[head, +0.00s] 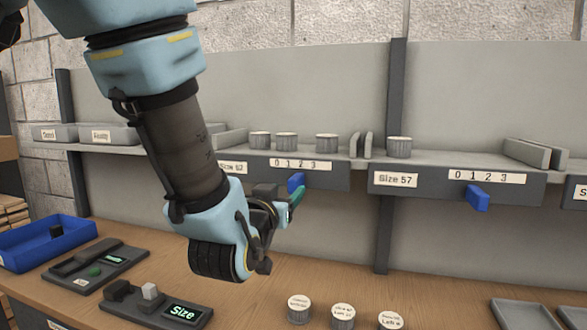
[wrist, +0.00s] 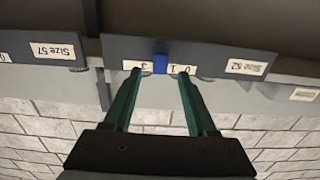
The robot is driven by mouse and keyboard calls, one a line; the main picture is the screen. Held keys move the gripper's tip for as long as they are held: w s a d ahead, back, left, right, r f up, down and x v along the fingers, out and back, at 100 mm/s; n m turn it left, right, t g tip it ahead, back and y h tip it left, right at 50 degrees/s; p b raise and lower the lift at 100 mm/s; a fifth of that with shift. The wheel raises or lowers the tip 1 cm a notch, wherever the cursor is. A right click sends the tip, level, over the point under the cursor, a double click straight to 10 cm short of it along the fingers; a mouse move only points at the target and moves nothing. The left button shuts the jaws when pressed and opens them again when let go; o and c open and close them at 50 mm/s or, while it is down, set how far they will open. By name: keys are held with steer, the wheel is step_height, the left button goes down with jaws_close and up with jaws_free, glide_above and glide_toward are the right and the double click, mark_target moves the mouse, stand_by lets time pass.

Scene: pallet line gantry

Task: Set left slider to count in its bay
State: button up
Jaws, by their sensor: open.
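The left slider is a blue block (head: 296,181) on the front of the left bay's shelf edge, below a strip numbered 0 1 2 3 (head: 308,165). In the wrist view, upside down, the blue slider (wrist: 160,63) covers the place of the 2, between 3 and 1. Three grey cans (head: 287,142) stand in the left bay, whose label (head: 233,167) reads Size 52 or 62. My gripper (head: 297,197) is open; its green fingers (wrist: 160,73) lie on either side of the slider, with gaps to it. The head view partly hides the fingers behind the wrist.
The right bay, Size 57 (head: 395,180), holds one can (head: 399,147); its blue slider (head: 478,197) sits near 1. Below are a wooden table (head: 260,300), labelled cans (head: 343,316), a Size device (head: 182,312) and a blue tray (head: 40,240). A dark post (head: 384,235) stands between the bays.

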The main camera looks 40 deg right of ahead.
mark_target(292, 186)
steer(key=shift+w+d+r+p, duration=0.15)
steer(key=shift+d+r+p, duration=0.1)
steer(key=shift+p, duration=0.8)
steer(key=shift+f+p+x, duration=0.15)
steer(key=shift+p+x, duration=0.35)
steer(key=shift+x, duration=0.85)
steer(key=shift+f+p+x, duration=0.2)
steer(key=shift+p+x, duration=0.25)
steer(key=shift+x, duration=0.95)
jaws_close()
